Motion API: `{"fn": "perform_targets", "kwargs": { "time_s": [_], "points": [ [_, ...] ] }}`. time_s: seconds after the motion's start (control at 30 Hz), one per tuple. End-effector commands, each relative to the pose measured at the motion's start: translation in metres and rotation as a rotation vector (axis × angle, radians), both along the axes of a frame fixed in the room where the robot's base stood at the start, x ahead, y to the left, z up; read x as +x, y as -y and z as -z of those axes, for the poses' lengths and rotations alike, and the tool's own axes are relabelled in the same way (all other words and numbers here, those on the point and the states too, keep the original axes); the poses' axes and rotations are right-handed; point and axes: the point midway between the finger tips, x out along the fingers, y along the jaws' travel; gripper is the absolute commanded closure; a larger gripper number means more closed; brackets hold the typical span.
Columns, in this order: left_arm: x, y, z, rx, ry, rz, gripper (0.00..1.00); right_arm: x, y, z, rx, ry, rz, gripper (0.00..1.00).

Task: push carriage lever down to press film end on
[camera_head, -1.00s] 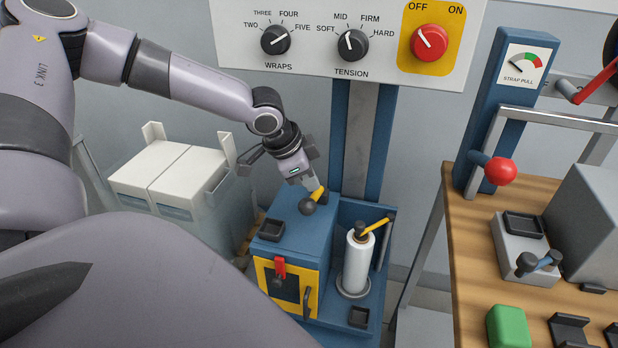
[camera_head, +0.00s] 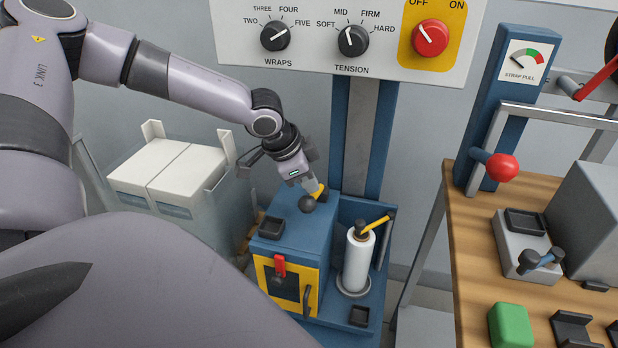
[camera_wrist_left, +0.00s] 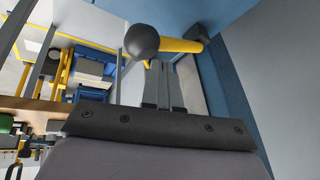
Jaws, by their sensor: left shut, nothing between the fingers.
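The carriage (camera_head: 291,236) is a blue box on the blue mast, with a yellow-framed front. Its lever (camera_head: 319,191) is a short yellow bar with a dark ball knob (camera_head: 306,203) at its near end, above the box top. My left gripper (camera_head: 311,185) is shut and empty, pointing down at the lever; contact is unclear in the head view. In the left wrist view the closed fingertips (camera_wrist_left: 160,66) lie right beside the yellow bar (camera_wrist_left: 182,45), near the ball knob (camera_wrist_left: 141,41). The white film roll (camera_head: 357,265) stands upright right of the box. My right gripper is out of view.
A panel (camera_head: 314,58) with dials and a red switch hangs above the carriage. White boxes (camera_head: 168,170) stand at left. A wooden bench (camera_head: 468,270) at right carries a red-knobbed handle (camera_head: 501,167) and a green block (camera_head: 509,325).

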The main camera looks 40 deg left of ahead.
Motion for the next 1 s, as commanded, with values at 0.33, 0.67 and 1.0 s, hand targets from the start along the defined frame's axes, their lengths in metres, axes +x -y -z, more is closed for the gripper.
{"fn": "perform_targets", "kwargs": {
  "time_s": [0.33, 0.67, 1.0],
  "points": [
    [0.0, 0.0, 0.0005, 0.0, 0.001, 0.0, 1.0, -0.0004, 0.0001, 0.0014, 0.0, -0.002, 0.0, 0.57],
    [-0.0014, 0.0006, 0.0043, 0.001, 0.001, 0.0, 1.0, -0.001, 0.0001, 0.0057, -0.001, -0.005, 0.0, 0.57],
    [-0.003, 0.0012, 0.0083, 0.001, 0.001, 0.0, 1.0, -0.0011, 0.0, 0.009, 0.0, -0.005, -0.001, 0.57]
  ]
}}
